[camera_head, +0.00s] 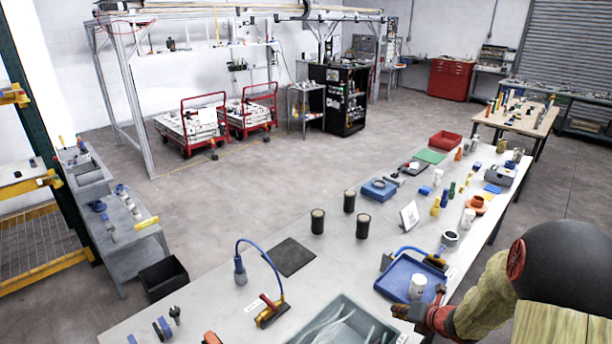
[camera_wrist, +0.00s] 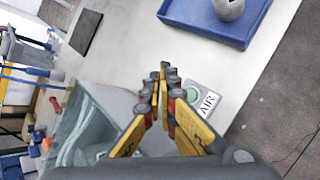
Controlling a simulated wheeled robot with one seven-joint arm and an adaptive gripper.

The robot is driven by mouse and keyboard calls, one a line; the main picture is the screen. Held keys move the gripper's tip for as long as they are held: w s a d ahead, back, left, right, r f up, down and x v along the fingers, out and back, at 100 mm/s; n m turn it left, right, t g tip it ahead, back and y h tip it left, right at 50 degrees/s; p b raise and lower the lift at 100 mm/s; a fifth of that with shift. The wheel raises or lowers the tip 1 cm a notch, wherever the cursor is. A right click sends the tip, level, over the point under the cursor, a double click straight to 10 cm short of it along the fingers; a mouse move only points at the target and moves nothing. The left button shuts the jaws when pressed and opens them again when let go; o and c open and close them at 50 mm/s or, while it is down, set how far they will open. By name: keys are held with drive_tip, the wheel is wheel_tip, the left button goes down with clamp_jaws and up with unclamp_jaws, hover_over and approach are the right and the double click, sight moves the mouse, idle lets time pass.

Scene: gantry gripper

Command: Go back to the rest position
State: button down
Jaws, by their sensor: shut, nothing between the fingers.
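My gripper (camera_head: 402,312) is at the lower right of the head view, at the end of my arm, above the near right part of the long grey table (camera_head: 330,265). In the wrist view my gripper (camera_wrist: 163,75) has its yellow and grey fingers together with nothing between them. Below it lie a label reading AIR (camera_wrist: 208,100) with a green disc, and a clear-walled grey bin (camera_wrist: 100,112). The bin also shows in the head view (camera_head: 300,335). How high the gripper is above the table is hard to tell.
A blue tray (camera_head: 383,285) with a white cup (camera_head: 417,286) stands close beyond my gripper. A blue-hosed tool (camera_head: 270,310) stands to the left. Several black cylinders (camera_head: 362,227) stand farther back. The floor (camera_head: 270,190) beyond the table is open.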

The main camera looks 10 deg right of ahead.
drive_tip(key=a+r+n, duration=0.3)
drive_tip(key=s+a+r+n+y+b, duration=0.1)
drive_tip(key=a+r+n, duration=0.2)
drive_tip(key=a, duration=0.1)
drive_tip(key=a+r+n+y+b, duration=0.1)
drive_tip(key=a+r+n, duration=0.2)
drive_tip(key=n, duration=0.1)
drive_tip(key=shift+s+a, duration=0.2)
drive_tip(key=shift+a, duration=0.05)
drive_tip(key=s+a+r+n+g+y+b, duration=0.1)
drive_tip(key=s+a+r+n+g+b, duration=0.1)
drive_tip(key=s+a+r+n, duration=0.6)
drive_tip(key=s+d+r+n+g+h+b, duration=0.1)
drive_tip(key=s+n+h, duration=0.4)
drive_tip(key=s+n, duration=1.3)
drive_tip(key=d+r+n+b, duration=0.1)
drive_tip(key=n+b, duration=0.1)
drive_tip(key=n, duration=0.3)
drive_tip(key=shift+s+b, duration=0.25)
drive_tip(key=shift+b, duration=0.1)
